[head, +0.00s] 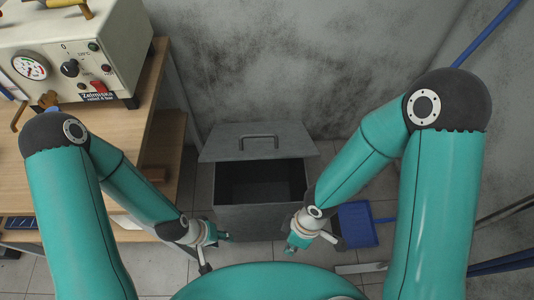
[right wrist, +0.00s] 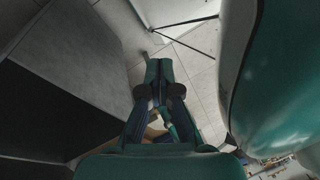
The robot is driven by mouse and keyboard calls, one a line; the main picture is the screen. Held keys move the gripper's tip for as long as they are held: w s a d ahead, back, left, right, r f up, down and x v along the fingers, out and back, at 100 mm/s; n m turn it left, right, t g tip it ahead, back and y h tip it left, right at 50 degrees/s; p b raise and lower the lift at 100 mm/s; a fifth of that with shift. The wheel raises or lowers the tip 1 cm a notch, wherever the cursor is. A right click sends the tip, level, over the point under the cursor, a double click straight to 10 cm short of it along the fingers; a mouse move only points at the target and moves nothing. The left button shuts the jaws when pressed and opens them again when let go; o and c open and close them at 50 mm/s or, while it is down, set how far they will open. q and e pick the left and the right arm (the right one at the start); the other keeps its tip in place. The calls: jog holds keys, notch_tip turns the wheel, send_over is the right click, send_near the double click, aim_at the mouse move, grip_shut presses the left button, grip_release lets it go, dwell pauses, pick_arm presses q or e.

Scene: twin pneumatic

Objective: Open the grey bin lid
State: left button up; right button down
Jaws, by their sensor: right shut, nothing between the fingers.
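The grey bin (head: 248,222) stands on the floor in the middle of the head view. Its lid (head: 225,148) is raised at the back, with its handle (head: 258,137) on the upper face, and the dark inside shows. My left gripper (head: 224,238) is low at the bin's front left; its fingers are too small to read. My right gripper (head: 292,247) is shut and empty near the bin's front right, apart from the lid. Its closed fingers show in the right wrist view (right wrist: 158,68).
A wooden bench (head: 135,115) with a pneumatic control box (head: 75,50) stands at the left. A blue dustpan (head: 357,224) lies on the floor right of the bin. A stained grey wall (head: 290,60) is close behind. Tiled floor is partly free around the bin.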

jog(key=w+d+f+n+t+h+b, duration=0.1)
jog(key=f+n+h+b, duration=0.1)
jog(key=n, duration=0.4)
pick_arm(q)
notch_tip(320, 180, down, 12)
jog(key=b, duration=0.8)
pick_arm(e)
jog(key=n+t+p, duration=0.5)
jog(key=n+t, duration=0.9)
jog(key=n, duration=0.3)
send_near(264, 151)
jog(key=w+r, duration=0.2)
pick_arm(q)
notch_tip(264, 151, up, 5)
jog(key=shift+f, duration=0.2)
pick_arm(e)
jog(key=shift+t, duration=0.3)
jog(key=x, duration=0.4)
jog(key=f+x, duration=0.1)
jog(key=x, duration=0.3)
jog(key=shift+s, duration=0.25)
